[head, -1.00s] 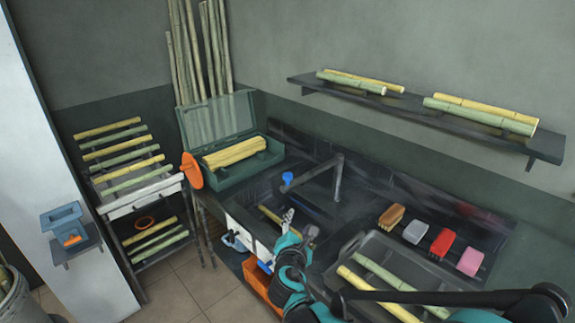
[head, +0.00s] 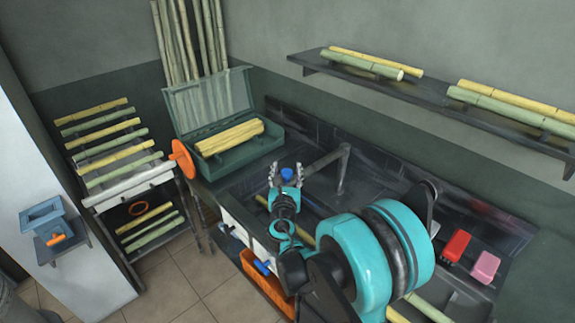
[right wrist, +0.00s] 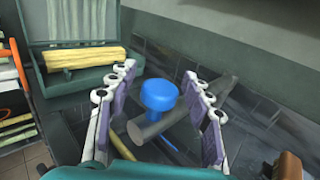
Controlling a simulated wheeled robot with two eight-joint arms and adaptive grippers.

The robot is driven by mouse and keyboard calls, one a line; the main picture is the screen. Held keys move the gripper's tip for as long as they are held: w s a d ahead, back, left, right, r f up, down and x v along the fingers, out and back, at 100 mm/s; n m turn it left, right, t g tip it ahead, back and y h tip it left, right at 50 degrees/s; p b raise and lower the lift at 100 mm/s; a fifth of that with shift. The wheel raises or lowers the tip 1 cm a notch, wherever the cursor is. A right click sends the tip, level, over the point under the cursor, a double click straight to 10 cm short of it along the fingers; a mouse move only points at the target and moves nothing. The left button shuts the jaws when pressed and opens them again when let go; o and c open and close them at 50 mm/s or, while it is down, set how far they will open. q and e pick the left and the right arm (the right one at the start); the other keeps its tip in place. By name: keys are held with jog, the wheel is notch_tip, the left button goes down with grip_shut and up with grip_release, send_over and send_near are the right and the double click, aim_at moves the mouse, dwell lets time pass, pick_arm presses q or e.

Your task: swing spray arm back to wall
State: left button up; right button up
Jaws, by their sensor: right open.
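The spray arm (head: 325,160) is a dark pipe over the sink, with an upright post at its right end and a blue knob (head: 287,174) at its free left end. It points out from the wall over the basin. My right gripper (head: 286,171) is open at the knob, one finger on each side in the picture. In the right wrist view the knob (right wrist: 160,92) shows between the open fingers (right wrist: 159,100), with gaps on both sides; the pipe (right wrist: 185,108) runs behind it. I cannot tell any touch. My left gripper is not in view.
A green open box (head: 243,157) with yellow cane stands left of the sink, beside an orange disc (head: 183,159). A wall shelf (head: 430,95) holds canes. A red brush (head: 457,245) and a pink brush (head: 485,266) lie right. My right arm covers much of the counter.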

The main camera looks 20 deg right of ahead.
jog(key=shift+x, duration=1.55)
grip_shut()
